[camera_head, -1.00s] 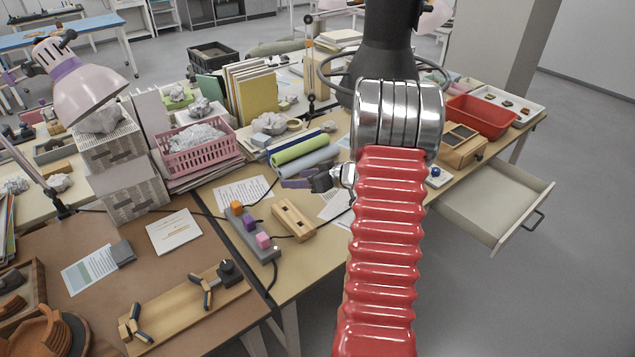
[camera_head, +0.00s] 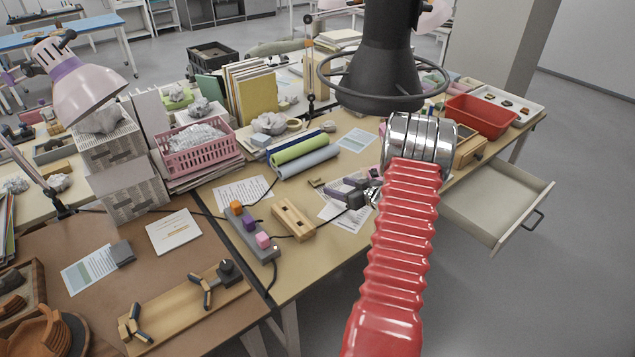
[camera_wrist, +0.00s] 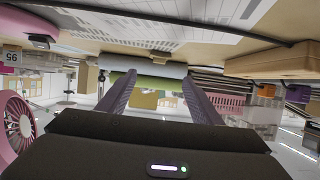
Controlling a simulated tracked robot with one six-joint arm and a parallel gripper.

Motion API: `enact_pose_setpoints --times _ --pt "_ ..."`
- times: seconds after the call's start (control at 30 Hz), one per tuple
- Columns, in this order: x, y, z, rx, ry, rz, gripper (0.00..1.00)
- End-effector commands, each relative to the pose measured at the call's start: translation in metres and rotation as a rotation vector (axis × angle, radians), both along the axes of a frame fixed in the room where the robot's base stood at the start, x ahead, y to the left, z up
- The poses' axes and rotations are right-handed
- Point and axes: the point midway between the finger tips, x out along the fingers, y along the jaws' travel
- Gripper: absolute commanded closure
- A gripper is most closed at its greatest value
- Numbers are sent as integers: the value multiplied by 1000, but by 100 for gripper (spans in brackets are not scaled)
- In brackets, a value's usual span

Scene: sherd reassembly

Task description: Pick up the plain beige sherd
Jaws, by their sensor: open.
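A small, flat beige piece (camera_head: 316,183), which looks like the plain beige sherd, lies on the tan table in the head view. It is just left of my gripper's fingertips and apart from them. In the wrist view a beige shape (camera_wrist: 140,62) shows ahead between the fingers, before the rolls; I cannot tell its outline. My gripper (camera_head: 338,187) has purple fingers pointing left, low over the table near a paper sheet. In the wrist view the gripper (camera_wrist: 158,82) is open, its fingers wide apart and nothing held between them.
Green and grey-blue rolls (camera_head: 300,150) lie behind the beige piece. A wooden block with holes (camera_head: 293,220) and a grey strip with coloured cubes (camera_head: 250,232) stand left, with a cable nearby. A black lamp (camera_head: 385,70) hangs above my arm. A drawer (camera_head: 498,205) is open at right.

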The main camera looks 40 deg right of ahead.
Motion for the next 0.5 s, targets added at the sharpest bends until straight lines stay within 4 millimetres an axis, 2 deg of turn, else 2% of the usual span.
enact_pose_setpoints --times 0.3,0.5 --pt "45 -4 -20 2 0 1 41" --pt "66 -7 -28 0 0 1 41"
